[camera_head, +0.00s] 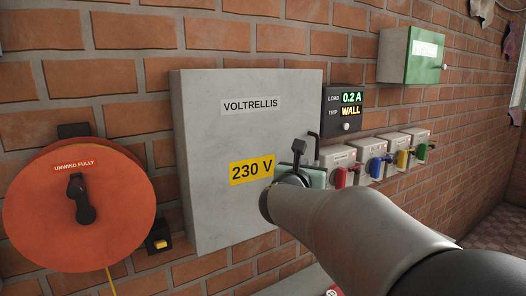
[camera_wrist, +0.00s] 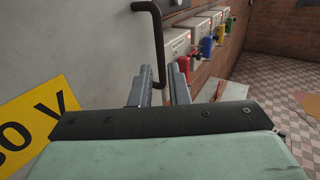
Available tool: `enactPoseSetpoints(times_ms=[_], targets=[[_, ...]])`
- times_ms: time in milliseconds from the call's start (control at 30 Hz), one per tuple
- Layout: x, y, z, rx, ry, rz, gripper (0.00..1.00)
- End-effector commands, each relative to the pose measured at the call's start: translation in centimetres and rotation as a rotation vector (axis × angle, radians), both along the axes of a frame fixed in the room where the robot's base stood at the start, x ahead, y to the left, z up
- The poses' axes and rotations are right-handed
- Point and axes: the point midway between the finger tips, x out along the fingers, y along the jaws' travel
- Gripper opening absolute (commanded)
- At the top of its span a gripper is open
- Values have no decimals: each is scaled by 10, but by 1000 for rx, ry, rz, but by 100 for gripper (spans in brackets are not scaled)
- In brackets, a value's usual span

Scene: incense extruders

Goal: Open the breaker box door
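The breaker box (camera_head: 215,130) is a large grey box on the brick wall, labelled VOLTRELLIS, with a yellow 230 V sign (camera_head: 252,170). Its door appears shut. A black bar handle (camera_head: 315,140) is at the front's right edge; it also shows in the wrist view (camera_wrist: 158,45). My gripper (camera_wrist: 161,76) is at the handle's lower end. Its two grey fingers are apart, with the bar showing in the gap between them and space on both sides. I cannot tell whether either finger touches it. In the head view my arm and wrist hide the fingers and the box's lower right corner.
An orange cable reel (camera_head: 105,215) hangs left of the box. A black load display (camera_head: 345,108) and several sockets with coloured plugs (camera_head: 376,165) are close on the right. A green-sided box (camera_head: 420,55) is higher up. Checkered floor (camera_wrist: 275,75) is open at right.

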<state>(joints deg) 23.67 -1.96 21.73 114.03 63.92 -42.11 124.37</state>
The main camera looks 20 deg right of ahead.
Motion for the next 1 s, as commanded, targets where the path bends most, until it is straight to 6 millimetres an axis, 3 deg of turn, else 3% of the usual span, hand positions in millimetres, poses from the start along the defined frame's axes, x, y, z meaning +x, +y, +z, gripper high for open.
enactPoseSetpoints(times_ms=[200,400,800,867,1000], targets=[[35,-29,2,1,3,-1,15],[54,-44,1,0,1,0,15],[60,-48,0,-1,1,1,15],[60,-48,0,-1,1,1,0],[60,-48,0,-1,1,1,0]])
